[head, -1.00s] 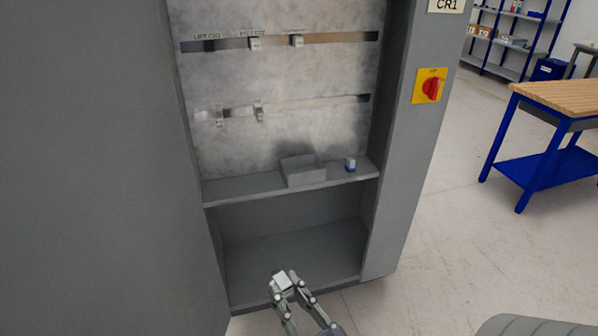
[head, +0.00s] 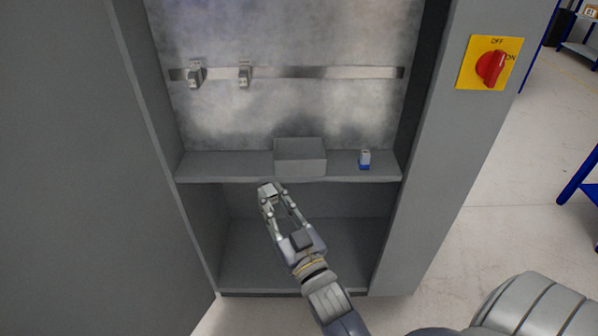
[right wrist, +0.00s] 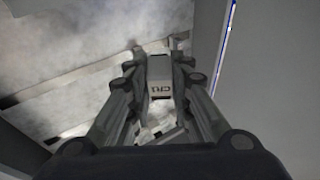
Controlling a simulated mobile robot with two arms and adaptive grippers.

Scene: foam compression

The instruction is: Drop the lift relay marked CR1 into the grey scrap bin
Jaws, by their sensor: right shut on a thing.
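The grey scrap bin (head: 300,166) is a small open box on the cabinet's shelf, below the lower rail. My right gripper (head: 268,192) is in front of the shelf edge, just left of the bin and nearer to me. In the right wrist view the right gripper (right wrist: 158,62) is shut on a pale block, the lift relay (right wrist: 160,88), whose dark marking appears upside down and looks like CR1. In the head view the relay is a small pale shape between the fingertips. It is not in the bin. My left gripper is not in view.
A small blue and white item (head: 365,160) stands on the shelf right of the bin. Two small terminal pieces (head: 195,75) sit on the lower rail (head: 330,72). The open cabinet door (head: 75,180) stands at the left. A red and yellow switch (head: 490,64) is on the right frame.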

